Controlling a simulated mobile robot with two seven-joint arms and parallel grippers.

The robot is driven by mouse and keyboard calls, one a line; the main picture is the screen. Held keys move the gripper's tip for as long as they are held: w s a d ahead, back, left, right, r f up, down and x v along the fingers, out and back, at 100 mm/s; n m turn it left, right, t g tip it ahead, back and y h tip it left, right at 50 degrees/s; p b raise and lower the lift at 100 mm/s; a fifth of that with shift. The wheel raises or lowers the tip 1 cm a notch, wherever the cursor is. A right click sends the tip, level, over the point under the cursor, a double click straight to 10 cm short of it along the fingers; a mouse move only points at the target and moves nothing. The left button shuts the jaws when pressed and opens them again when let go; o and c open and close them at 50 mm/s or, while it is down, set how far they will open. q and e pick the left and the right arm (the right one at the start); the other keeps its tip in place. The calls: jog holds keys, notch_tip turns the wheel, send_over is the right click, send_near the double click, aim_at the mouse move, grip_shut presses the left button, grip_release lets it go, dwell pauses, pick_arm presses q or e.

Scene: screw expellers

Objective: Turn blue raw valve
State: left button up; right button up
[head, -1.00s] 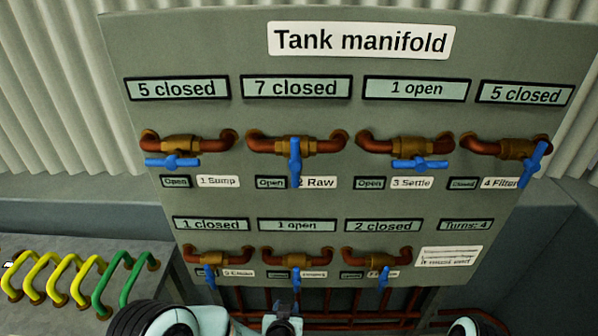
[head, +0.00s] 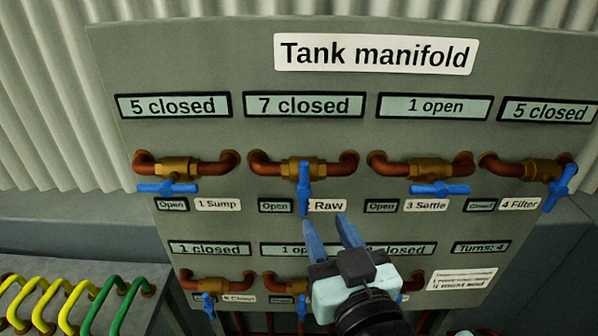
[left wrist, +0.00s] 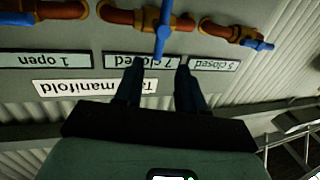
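The blue raw valve handle (head: 304,188) hangs vertical below its brass body on the copper pipe, just left of the "2 Raw" label (head: 326,205). The display above it reads "7 closed"; the small one beside it reads "Open". My left gripper (head: 323,220) is just below and right of the handle in the head view, fingers pointing up, parted and empty. In the left wrist view, which is upside down, the handle (left wrist: 163,38) shows beyond and between the two open fingertips (left wrist: 160,65), not visibly touched.
Blue handles of Sump (head: 167,188), Settle (head: 440,189) and Filter (head: 560,187) share the upper row. My arm partly covers the lower row of valves. Yellow and green curved pipes (head: 75,306) stand at lower left. The space before the upper panel is clear.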

aim_at(305, 183)
pick_arm(q)
jog(key=x, duration=0.6)
jog(key=p+x, duration=0.1)
jog(key=x, duration=0.5)
jog(key=shift+w+a+r+p, duration=0.1)
jog(key=shift+w+r+p, duration=0.1)
jog(key=shift+w+p, duration=0.1)
grip_shut()
